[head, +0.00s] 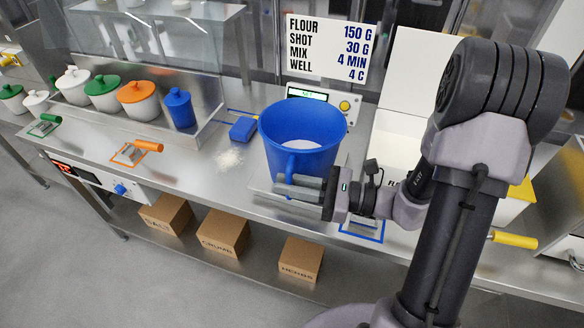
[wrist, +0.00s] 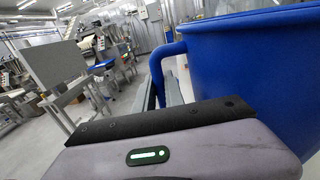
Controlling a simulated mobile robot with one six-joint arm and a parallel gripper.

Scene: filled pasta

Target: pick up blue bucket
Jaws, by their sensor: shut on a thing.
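The blue bucket (head: 302,125) stands upright on a flat scale plate on the steel counter in the head view. Some white powder shows inside it. My gripper (head: 298,187) is at its front side, shut on the bucket's blue handle. In the wrist view the bucket (wrist: 250,75) fills the right side, and its handle (wrist: 160,70) runs down between the fingers of my gripper (wrist: 165,98). The fingertips are partly hidden there by my wrist housing.
Lidded jars (head: 140,101) stand farther left. A sign (head: 327,47) and a lit display (head: 307,94) are behind. Cardboard boxes (head: 223,232) sit on the lower shelf.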

